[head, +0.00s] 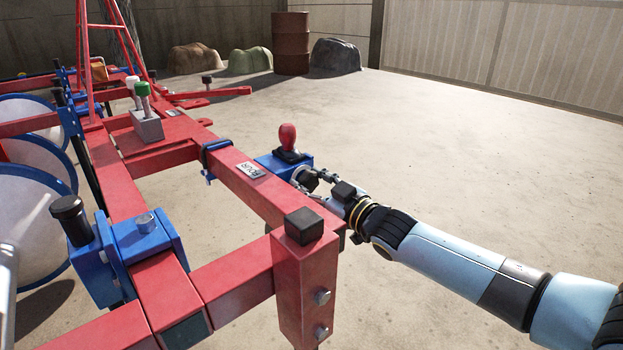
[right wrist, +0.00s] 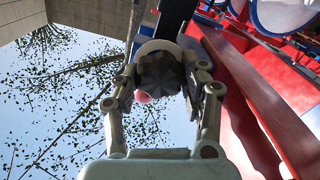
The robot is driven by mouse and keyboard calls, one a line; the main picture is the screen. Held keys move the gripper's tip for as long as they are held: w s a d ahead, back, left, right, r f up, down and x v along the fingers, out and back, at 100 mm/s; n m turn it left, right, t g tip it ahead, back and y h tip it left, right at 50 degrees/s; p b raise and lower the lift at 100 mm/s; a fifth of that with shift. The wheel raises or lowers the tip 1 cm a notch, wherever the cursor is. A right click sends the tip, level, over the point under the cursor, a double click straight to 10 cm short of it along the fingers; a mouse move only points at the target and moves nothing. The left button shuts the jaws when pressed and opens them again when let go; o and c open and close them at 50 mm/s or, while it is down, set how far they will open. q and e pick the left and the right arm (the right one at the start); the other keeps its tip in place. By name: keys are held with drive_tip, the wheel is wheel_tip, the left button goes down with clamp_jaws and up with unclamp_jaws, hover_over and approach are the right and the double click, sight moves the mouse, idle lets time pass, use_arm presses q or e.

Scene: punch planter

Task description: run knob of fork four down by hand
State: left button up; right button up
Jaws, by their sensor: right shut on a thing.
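The label FOUR (head: 249,170) sits on a red beam, beside a blue housing (head: 268,163) with a red knob (head: 287,137) standing on top. My right gripper (head: 310,178) reaches in from the right to the near side of this housing. In the right wrist view my right gripper (right wrist: 160,85) is shut on a dark, faceted round knob (right wrist: 160,70), with a finger on each side. A small pinkish part (right wrist: 143,97) shows at its lower edge. In the head view the held knob cannot be made out clearly. My left gripper is out of view.
A red corner post (head: 306,265) with a black cap stands close to my right wrist. Another blue clamp (head: 147,240) with a black knob (head: 69,215) is at the left. A grey box with green and white levers (head: 147,125) stands farther back. The floor at right is clear.

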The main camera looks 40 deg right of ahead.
drive_tip(key=shift+m+p, duration=0.45)
drive_tip(key=shift+m, duration=0.45)
drive_tip(key=o, duration=1.2)
drive_tip(key=s, duration=1.2)
drive_tip(key=shift+d, duration=0.45)
drive_tip(key=s+d, duration=0.1)
drive_tip(key=s, duration=1.1)
